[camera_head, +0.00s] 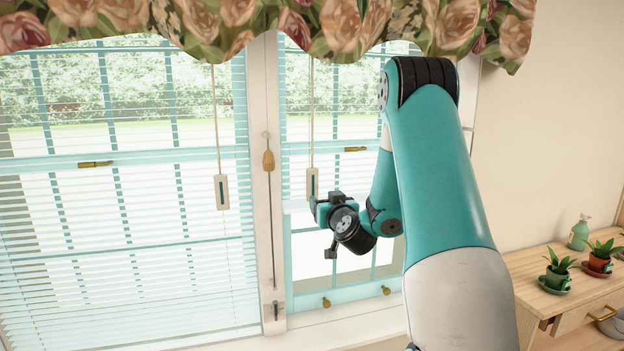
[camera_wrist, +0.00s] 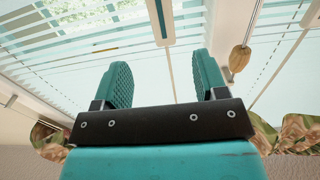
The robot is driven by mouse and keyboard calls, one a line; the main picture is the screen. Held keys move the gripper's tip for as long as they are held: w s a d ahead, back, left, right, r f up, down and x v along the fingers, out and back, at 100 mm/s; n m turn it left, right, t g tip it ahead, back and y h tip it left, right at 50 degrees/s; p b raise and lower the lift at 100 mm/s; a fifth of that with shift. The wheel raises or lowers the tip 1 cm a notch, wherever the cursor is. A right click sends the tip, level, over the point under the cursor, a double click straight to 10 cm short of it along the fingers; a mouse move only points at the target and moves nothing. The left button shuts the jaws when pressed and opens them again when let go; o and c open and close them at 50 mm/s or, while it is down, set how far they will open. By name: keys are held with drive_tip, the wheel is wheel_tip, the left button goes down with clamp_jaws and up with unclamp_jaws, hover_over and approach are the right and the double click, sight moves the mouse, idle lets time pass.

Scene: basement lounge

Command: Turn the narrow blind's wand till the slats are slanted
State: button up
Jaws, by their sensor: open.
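The narrow blind (camera_head: 340,120) hangs in the right window, its lower edge about halfway down. Its slats look like thin, nearly level lines with the outdoors showing between. Its wand (camera_head: 311,120) hangs on the blind's left side, ending in a pale handle (camera_head: 312,183) with a dark slot. My gripper (camera_head: 319,210) is at the handle's lower end in the head view. In the wrist view, which looks upside down, my gripper (camera_wrist: 165,82) is open, and the handle (camera_wrist: 162,20) shows beyond the gap between its fingers. I cannot tell if they touch.
A wide blind (camera_head: 120,220) with a similar handle (camera_head: 221,191) hangs at left. A wooden pull (camera_head: 268,160) and thin rod hang on the post between the windows. A floral valance (camera_head: 270,25) overhangs. A wooden cabinet (camera_head: 535,285) with potted plants stands right.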

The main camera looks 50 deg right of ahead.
sight(313, 188)
drive_tip(key=p+x, duration=0.5)
drive_tip(key=x, duration=0.1)
drive_tip(key=p+x, duration=0.6)
drive_tip(key=x, duration=0.1)
drive_tip(key=shift+w+a+r, duration=0.1)
drive_tip(key=shift+a+r, duration=0.05)
drive_tip(key=shift+r, duration=0.05)
drive_tip(key=shift+w+d+f, duration=0.15)
drive_tip(key=shift+w+d, duration=0.1)
drive_tip(key=shift+w, duration=0.1)
drive_tip(key=c, duration=0.9)
